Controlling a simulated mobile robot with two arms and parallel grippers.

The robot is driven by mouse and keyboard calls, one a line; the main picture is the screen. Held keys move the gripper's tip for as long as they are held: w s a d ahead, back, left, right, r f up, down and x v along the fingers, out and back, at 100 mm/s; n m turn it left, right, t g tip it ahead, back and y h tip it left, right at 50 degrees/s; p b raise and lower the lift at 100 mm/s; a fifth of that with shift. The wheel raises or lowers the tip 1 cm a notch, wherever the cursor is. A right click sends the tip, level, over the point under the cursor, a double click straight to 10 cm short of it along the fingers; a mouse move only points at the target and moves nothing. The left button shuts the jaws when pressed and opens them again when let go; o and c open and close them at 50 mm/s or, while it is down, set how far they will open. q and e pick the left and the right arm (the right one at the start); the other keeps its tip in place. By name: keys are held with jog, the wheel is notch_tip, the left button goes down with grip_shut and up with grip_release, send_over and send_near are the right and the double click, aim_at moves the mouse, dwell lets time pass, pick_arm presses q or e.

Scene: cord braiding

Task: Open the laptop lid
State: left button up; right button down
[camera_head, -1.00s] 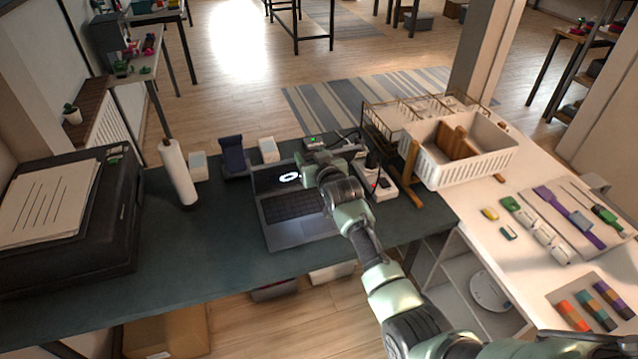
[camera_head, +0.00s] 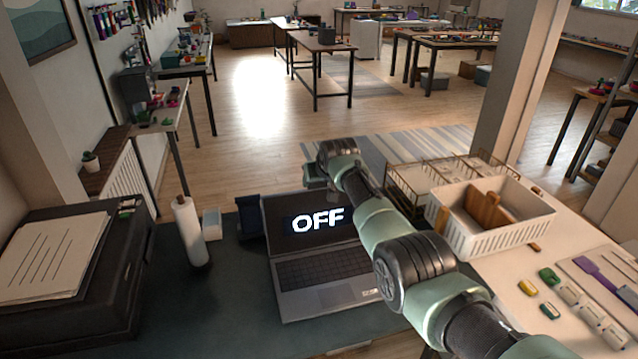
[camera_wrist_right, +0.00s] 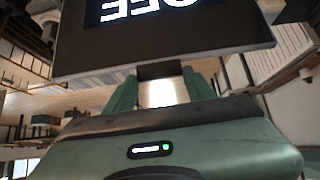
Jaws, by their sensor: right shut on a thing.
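The laptop stands open on the dark table, with its keyboard base (camera_head: 325,285) flat and its lid (camera_head: 280,222) raised, leaning back. The screen faces me and reads "OFF". In the wrist view the lid (camera_wrist_right: 165,45) fills the top, its edge at the fingers. My right gripper (camera_head: 312,185) is at the lid's upper edge; in the wrist view the right gripper (camera_wrist_right: 160,75) is shut on that edge. My forearm covers the right side of the lid and part of the base. My left gripper is not in view.
A white basket (camera_head: 500,235) and a wire rack (camera_head: 435,175) stand to the right.

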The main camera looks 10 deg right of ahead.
jog(key=shift+w, duration=0.25)
dwell(0.3)
jog(key=c, duration=0.5)
grip_release()
jog(key=shift+s, duration=0.1)
jog(key=v, duration=0.7)
jog(key=shift+s+r+b, duration=0.2)
jog(key=shift+r+b, duration=0.15)
jog(key=shift+b, duration=0.05)
